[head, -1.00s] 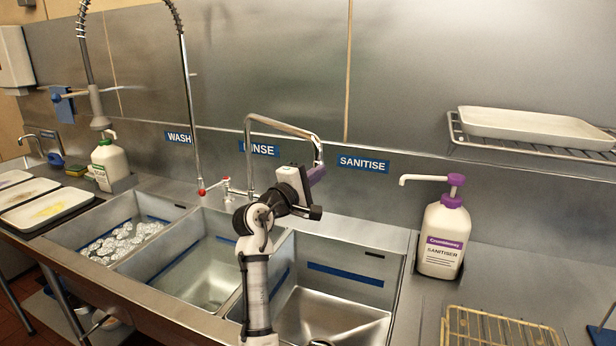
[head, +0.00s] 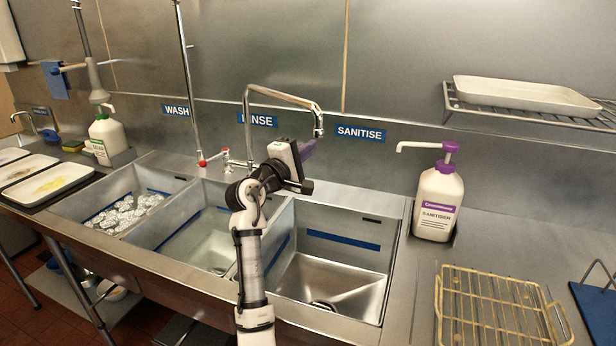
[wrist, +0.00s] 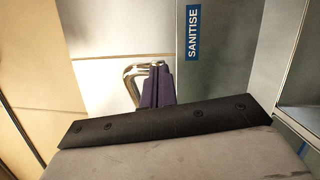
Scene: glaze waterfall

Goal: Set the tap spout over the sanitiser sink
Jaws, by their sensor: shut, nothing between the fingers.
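The chrome tap spout (head: 283,97) rises from the back ledge behind the sinks. It bends to the right, with its downturned end in front of the wall just left of the SANITISE label (head: 360,133). The sanitiser sink (head: 335,285) is the right-hand basin and looks empty. I cannot tell whether the spout's end is above it. My gripper (head: 309,147) is shut and empty, with its purple fingers close by the spout's end. In the wrist view the fingers (wrist: 158,88) partly cover the spout (wrist: 133,73); contact is unclear.
The rinse sink (head: 205,240) holds water, and the wash sink (head: 120,210) holds several shiny round items. A sanitiser bottle (head: 437,205) stands right of the basins, near a wire rack (head: 490,305). The tall spray hose pipe (head: 187,80) stands left of the spout.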

